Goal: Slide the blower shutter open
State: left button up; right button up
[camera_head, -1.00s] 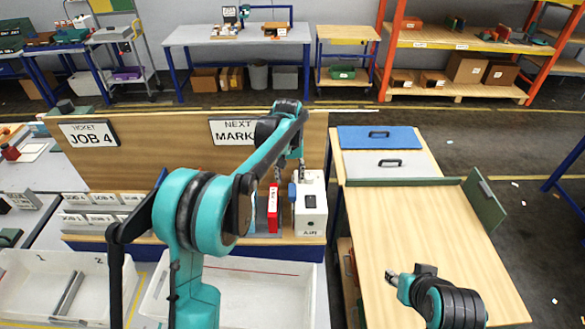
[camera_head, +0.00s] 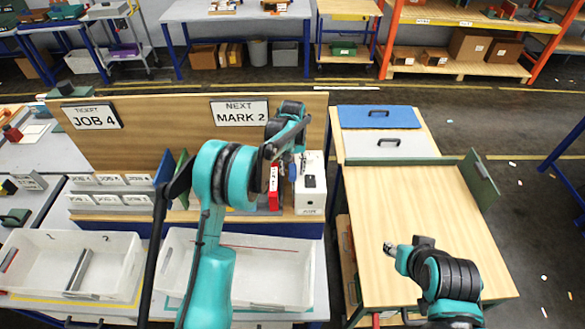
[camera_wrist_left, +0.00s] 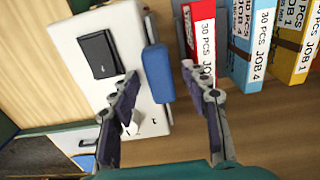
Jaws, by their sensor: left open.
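The blower is a white box (camera_head: 312,200) on the wooden shelf, below the "NEXT MARK 2" sign. In the left wrist view the white box (camera_wrist_left: 75,55) has a black rectangular panel and a rounded blue tab (camera_wrist_left: 157,73) on its side, which looks like the shutter's handle. My left gripper (camera_wrist_left: 160,80) is open, with one finger over the box's face and the other by the red box. The blue tab shows between the fingers; contact cannot be told. In the head view my left gripper (camera_head: 290,160) partly hides it. My right gripper (camera_head: 391,248) is over the wooden table, its jaws unclear.
A red box (camera_wrist_left: 201,35) marked "30 PCS" stands close beside the blower, with blue and yellow boxes beyond it. A wooden board (camera_head: 160,150) rises behind. White bins (camera_head: 262,275) lie in front. The wooden table (camera_head: 430,215) at right is mostly clear.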

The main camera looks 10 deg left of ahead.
pick_arm(q)
grip_shut()
notch_tip(320, 180, up, 12)
jog(key=p, duration=0.3)
jog(key=shift+f, duration=0.2)
grip_release()
